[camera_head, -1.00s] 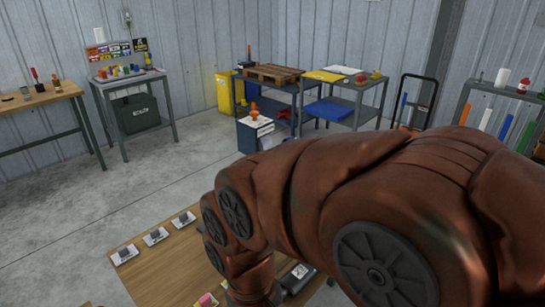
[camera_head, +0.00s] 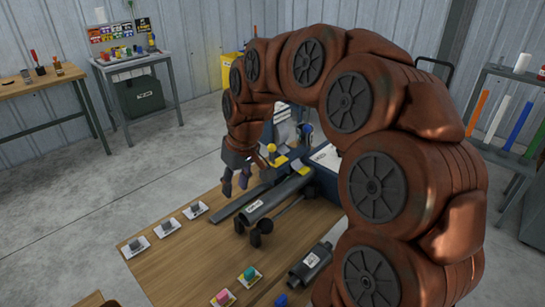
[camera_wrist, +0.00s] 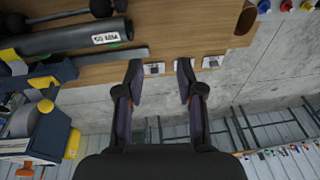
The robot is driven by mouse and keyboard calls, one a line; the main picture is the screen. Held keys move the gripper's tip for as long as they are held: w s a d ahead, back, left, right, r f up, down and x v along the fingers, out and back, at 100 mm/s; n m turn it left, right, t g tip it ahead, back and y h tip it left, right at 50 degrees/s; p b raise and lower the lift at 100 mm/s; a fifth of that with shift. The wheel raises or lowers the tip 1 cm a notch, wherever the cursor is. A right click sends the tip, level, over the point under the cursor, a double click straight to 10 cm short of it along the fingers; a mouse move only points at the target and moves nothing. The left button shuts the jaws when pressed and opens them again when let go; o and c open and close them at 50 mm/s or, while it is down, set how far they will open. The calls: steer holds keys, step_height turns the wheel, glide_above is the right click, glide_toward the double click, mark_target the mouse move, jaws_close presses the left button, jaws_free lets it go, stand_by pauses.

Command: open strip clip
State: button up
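A long flat grey strip (camera_head: 236,206) lies on the wooden table beside a dark tube; it also shows in the wrist view (camera_wrist: 108,58). Its far end runs to a yellow clip-like piece (camera_wrist: 43,82) with a yellow knob (camera_wrist: 46,106). The knob also shows in the head view (camera_head: 272,148). I cannot tell whether this clip is open or shut. My gripper (camera_wrist: 159,66) is open and empty, with a clear gap between its fingers.
The dark muffler tube (camera_head: 278,194) lies beside the strip. Several small cards with grey blocks, including one card (camera_head: 167,227), line the table's left edge. A pink block (camera_head: 222,297) and green block (camera_head: 248,273) lie in front. The table's left middle is clear.

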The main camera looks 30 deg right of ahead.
steer(key=w+d+f+t, duration=0.2)
steer(key=w+d, duration=0.9)
steer(key=m+h, duration=0.2)
glide_toward(273, 162)
steer(key=shift+w+d, duration=0.35)
steer(key=shift+w, duration=0.25)
steer(key=shift+t, duration=0.3)
steer(key=shift+p+x, duration=0.85)
steer(key=shift+x, duration=2.95)
steer(key=shift+a, duration=0.15)
steer(key=shift+c, duration=0.4)
jaws_close()
steer(key=shift+w, duration=0.1)
